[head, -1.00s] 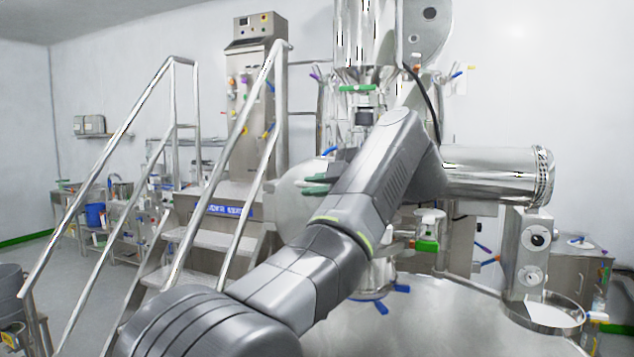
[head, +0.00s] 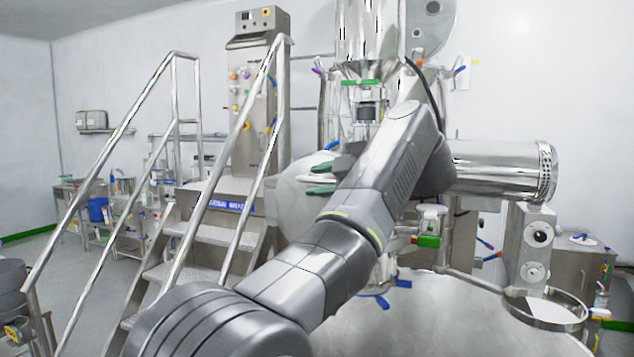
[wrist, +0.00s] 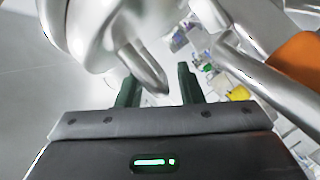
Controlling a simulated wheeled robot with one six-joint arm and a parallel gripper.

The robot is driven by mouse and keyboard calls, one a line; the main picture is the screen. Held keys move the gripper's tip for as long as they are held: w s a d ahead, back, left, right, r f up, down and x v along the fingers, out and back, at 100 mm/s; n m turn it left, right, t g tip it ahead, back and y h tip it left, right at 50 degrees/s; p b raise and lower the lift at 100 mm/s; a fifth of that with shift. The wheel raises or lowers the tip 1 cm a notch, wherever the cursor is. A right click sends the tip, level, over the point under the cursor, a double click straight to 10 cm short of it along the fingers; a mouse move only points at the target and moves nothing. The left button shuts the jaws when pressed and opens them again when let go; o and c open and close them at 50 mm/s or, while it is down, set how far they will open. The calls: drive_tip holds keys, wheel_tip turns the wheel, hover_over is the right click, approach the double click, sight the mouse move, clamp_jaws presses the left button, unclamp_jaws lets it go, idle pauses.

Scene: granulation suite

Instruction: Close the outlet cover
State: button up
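My gripper (head: 312,179) is beyond my forearm in the head view, its two green fingers apart. In the wrist view my gripper (wrist: 159,88) is open, and a pointed metal handle-like piece (wrist: 146,68) reaches down toward the gap between the fingers. I cannot tell whether it touches them. That piece comes off a large rounded shiny metal part (wrist: 95,38). In the head view a pale rounded metal part (head: 287,196) lies just left of the fingers. It may be the outlet cover, but I cannot tell for sure. My arm hides much of this area.
Steel steps (head: 198,238) with handrails stand at the left. A control column (head: 254,95) rises behind them. A horizontal steel cylinder (head: 495,170) and a ring-shaped holder (head: 545,322) are at the right. In the wrist view a metal bar with an orange part (wrist: 296,62) is close on the right.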

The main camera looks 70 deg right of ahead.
drive_tip(key=v, duration=1.2)
drive_tip(key=shift+s+a, duration=0.15)
drive_tip(key=shift+s, duration=0.2)
drive_tip(key=x, duration=1.3)
drive_tip(key=shift+w, duration=0.35)
drive_tip(key=shift+w, duration=0.15)
drive_tip(key=shift+s, duration=0.2)
